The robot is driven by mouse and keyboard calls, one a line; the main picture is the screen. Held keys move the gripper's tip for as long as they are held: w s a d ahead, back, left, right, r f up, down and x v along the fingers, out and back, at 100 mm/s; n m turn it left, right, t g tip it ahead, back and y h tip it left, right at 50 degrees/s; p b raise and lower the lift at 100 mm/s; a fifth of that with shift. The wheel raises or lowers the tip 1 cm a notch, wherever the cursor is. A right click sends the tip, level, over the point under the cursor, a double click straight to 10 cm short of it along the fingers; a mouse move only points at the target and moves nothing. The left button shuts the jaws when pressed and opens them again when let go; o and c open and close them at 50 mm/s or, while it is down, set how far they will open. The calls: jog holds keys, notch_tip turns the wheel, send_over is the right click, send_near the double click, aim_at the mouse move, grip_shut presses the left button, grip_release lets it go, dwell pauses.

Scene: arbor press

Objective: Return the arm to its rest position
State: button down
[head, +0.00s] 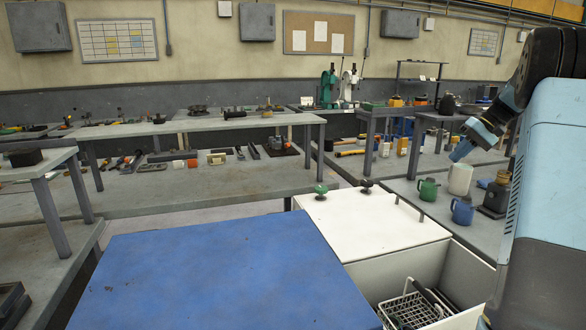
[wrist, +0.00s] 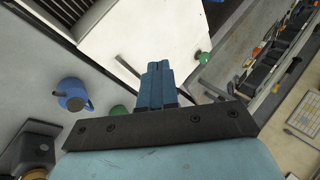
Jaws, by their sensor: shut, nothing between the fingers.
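My arm is raised at the right of the head view, bent over at the top. My gripper (head: 462,151) points down and left above the bench with the mugs, clear of everything. In the wrist view the blue fingers (wrist: 157,72) are together with nothing between them. The white cabinet top (head: 375,222) lies below and left of it. A white mug (head: 460,179), a green mug (head: 428,189) and a blue mug (head: 462,210) stand on the bench below the gripper. The blue mug also shows in the wrist view (wrist: 72,95).
A blue panel (head: 215,272) fills the front. An open compartment with a wire basket (head: 412,308) is at lower right. A dark machine (head: 495,196) stands beside the mugs. Benches (head: 200,122) with tools and green and white presses (head: 328,88) stand behind. The air around the gripper looks free.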

jog(key=s+a+r+h, duration=0.2)
jog(key=s+a+r, duration=0.2)
jog(key=s+a, duration=0.55)
jog(key=s+a+r+h, duration=0.2)
jog(key=s+a+r, duration=0.1)
jog(key=s+a, duration=0.6)
jog(key=s+a+f+t+h, duration=0.1)
jog(key=s+a+f, duration=0.1)
jog(key=s, duration=0.4)
jog(key=s+a+f+n+t+h, duration=0.1)
jog(key=s+a+f, duration=0.1)
jog(key=s, duration=0.5)
jog(key=s+a+f+t+h, duration=0.1)
jog(key=s+a+f, duration=0.2)
jog(key=s, duration=0.4)
jog(key=shift+s+a+n+t, duration=0.3)
jog(key=shift+a+t, duration=0.1)
jog(key=shift+a, duration=0.4)
